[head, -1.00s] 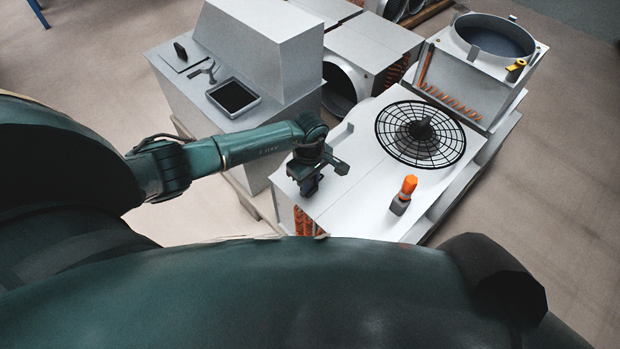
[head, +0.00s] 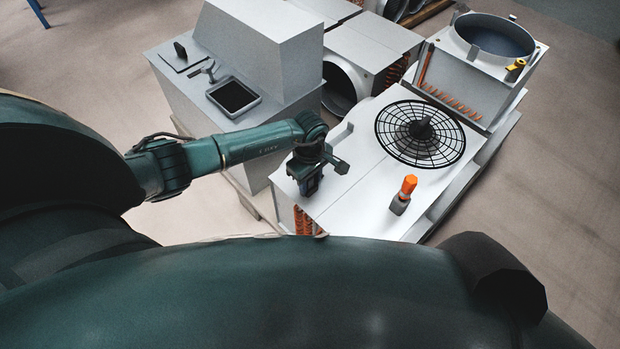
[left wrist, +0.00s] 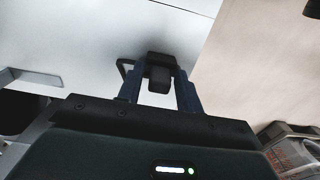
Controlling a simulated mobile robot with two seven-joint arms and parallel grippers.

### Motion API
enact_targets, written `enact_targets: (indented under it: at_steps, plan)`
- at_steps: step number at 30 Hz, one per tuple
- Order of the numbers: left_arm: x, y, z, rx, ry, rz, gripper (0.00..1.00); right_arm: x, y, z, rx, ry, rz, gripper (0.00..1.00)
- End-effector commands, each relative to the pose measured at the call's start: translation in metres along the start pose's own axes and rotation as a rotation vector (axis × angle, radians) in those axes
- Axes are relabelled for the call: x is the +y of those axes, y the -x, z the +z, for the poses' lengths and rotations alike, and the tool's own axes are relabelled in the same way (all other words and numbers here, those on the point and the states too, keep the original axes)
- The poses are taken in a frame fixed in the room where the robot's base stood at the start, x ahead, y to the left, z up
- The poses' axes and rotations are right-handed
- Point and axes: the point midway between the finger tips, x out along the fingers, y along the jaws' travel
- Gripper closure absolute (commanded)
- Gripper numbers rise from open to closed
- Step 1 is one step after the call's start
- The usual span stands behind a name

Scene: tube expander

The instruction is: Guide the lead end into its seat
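My left gripper (head: 312,188) is over the near left corner of the white unit's top (head: 345,190). In the left wrist view its two blue fingers (left wrist: 160,88) stand on either side of a small dark block (left wrist: 159,77), which may be the lead end. A thin dark loop (left wrist: 124,68) shows beside the left finger. The fingertips are close to the block, but I cannot tell whether they press on it. The gripper hides what lies under it in the head view. I cannot make out the seat. My right gripper is not in view.
A round black fan guard (head: 440,150) lies on the unit's top. An orange-capped grey item (head: 400,203) stands near its right front. A grey cabinet with a dark tray (head: 233,97) is behind my left arm. A box with a round collar (head: 470,75) is at back right.

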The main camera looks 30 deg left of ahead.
Motion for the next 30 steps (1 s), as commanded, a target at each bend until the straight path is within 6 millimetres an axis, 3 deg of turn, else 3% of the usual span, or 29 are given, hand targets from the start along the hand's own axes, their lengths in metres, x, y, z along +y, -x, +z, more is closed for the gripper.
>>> enact_targets:
  at_steps: [30]
  plan:
    - [0.000, 0.032, -0.001, 0.001, 0.000, 0.001, 0.64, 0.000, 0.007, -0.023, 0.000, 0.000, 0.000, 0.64]
